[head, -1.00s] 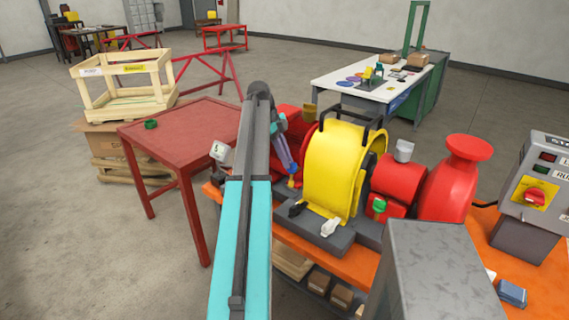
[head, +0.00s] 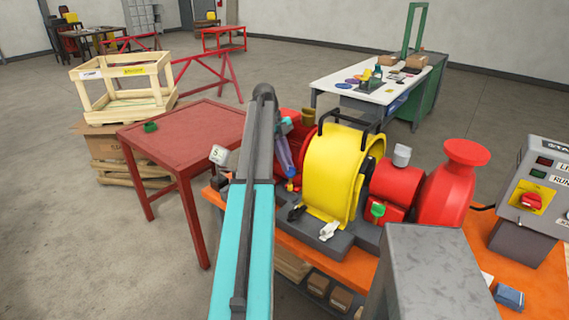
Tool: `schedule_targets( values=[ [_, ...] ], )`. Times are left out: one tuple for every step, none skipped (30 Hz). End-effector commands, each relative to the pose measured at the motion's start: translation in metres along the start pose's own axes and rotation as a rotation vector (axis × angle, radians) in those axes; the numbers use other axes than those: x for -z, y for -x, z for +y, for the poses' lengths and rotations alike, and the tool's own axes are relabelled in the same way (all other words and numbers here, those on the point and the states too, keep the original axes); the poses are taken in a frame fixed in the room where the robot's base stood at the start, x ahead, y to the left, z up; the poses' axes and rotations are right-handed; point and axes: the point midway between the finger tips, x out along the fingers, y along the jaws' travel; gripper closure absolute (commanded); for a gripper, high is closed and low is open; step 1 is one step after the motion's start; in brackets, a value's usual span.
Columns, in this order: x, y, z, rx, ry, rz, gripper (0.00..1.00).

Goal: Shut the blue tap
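I cannot make out a blue tap for certain in the head view; my own arm covers part of the pump skid. The end of my arm reaches down beside the red pump body, left of the yellow guard (head: 335,172). My gripper's fingers are too small and too hidden there to tell whether they are open or touch anything. On the skid's front, a black lever (head: 296,212) and a white lever (head: 329,231) show below the guard. A green knob (head: 378,209) sits on the red housing to the right.
A grey control box (head: 540,190) with a red switch stands at the right on the orange bench (head: 478,238). A small blue block (head: 510,297) lies in front of it. A grey metal box (head: 440,270) stands near me. A red table (head: 185,135) with a green ring is at left.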

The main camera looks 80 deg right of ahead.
Motion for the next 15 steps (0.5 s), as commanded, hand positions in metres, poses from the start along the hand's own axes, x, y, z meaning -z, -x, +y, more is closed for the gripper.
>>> schedule_targets(
  values=[
    [0.003, -0.0025, 0.0007, -0.006, -0.005, 0.007, 0.81],
    [0.0029, -0.0024, 0.0007, -0.006, -0.005, 0.007, 0.76],
    [0.0026, -0.0023, 0.0007, -0.005, -0.004, 0.006, 0.69],
    [0.0024, -0.0022, 0.0007, -0.005, -0.004, 0.006, 0.69],
    [0.0023, -0.0021, 0.0006, -0.004, -0.003, 0.005, 0.69],
    [0.002, -0.0019, 0.0004, -0.004, -0.003, 0.005, 0.69],
    [0.0019, -0.0017, 0.0003, -0.003, -0.003, 0.004, 0.69],
    [0.0018, -0.0016, 0.0002, -0.003, -0.003, 0.004, 0.69],
    [0.0016, -0.0014, 0.0, -0.002, -0.002, 0.003, 0.69],
    [0.0014, -0.0014, -0.0001, -0.002, -0.002, 0.003, 0.69],
    [0.0012, -0.0012, -0.0002, -0.001, -0.002, 0.003, 0.69],
    [0.0011, -0.0011, -0.0003, -0.001, -0.002, 0.002, 0.69],
    [0.0009, -0.001, -0.0004, -0.001, -0.001, 0.002, 0.69],
    [0.0008, -0.001, -0.0005, 0.0, -0.001, 0.002, 0.69],
    [0.0007, -0.0008, -0.0005, 0.0, -0.001, 0.001, 0.69]
  ],
)
